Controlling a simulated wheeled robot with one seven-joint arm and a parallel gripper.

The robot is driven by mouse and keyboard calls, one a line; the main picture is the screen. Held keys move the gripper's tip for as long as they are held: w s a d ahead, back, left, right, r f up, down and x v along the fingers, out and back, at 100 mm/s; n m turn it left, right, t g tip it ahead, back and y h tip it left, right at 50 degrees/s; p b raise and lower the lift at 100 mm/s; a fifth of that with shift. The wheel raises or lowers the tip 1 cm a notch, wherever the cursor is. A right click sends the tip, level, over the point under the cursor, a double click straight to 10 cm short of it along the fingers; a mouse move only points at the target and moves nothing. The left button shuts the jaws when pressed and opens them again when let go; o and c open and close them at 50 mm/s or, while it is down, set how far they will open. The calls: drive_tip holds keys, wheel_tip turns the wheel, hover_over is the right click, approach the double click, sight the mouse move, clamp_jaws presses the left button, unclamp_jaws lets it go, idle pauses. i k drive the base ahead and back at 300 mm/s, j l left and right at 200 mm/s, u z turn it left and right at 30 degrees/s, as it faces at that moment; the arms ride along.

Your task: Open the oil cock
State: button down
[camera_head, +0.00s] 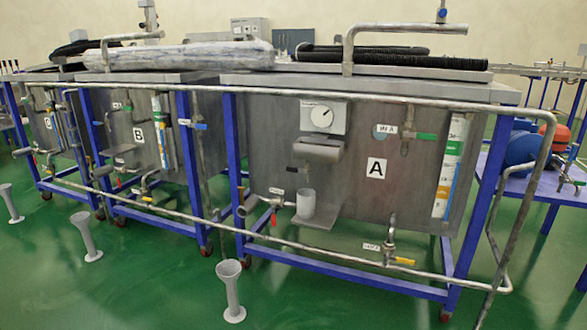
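Tank A (240,140) is a grey metal box on a blue frame. It carries a green-handled cock (426,136) beside the "IN A" label. A red-handled cock (273,217) hangs at lower left, next to a cup. A yellow-handled cock (404,262) sits at lower right on a short vertical pipe. Its handle points right, across the pipe. The small labels by the two lower cocks are too small to read, so I cannot tell which is the oil cock. My gripper is not in view.
A metal rail (330,92) runs along the front of the tanks. Tank B (135,95) stands at left. A grey funnel stand (231,290) and others stand on the green floor (140,285). A blue table (555,188) with machinery is at right. The front floor is mostly clear.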

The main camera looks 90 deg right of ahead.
sight(289, 169)
drive_tip(key=k+z, duration=0.15)
drive_tip(key=z, duration=0.2)
drive_tip(key=k+z, duration=0.15)
drive_tip(key=z, duration=0.2)
drive_tip(key=k+l+z, duration=0.15)
drive_tip(key=z, duration=0.2)
drive_tip(key=i+z, duration=0.15)
drive_tip(key=z, duration=0.25)
drive_tip(key=i+z, duration=0.1)
drive_tip(key=z, duration=0.3)
drive_tip(key=i+z, duration=0.15)
drive_tip(key=z, duration=0.3)
drive_tip(key=i+j+z, duration=0.1)
drive_tip(key=z, duration=0.3)
drive_tip(key=i+j+z, duration=0.1)
drive_tip(key=z, duration=0.3)
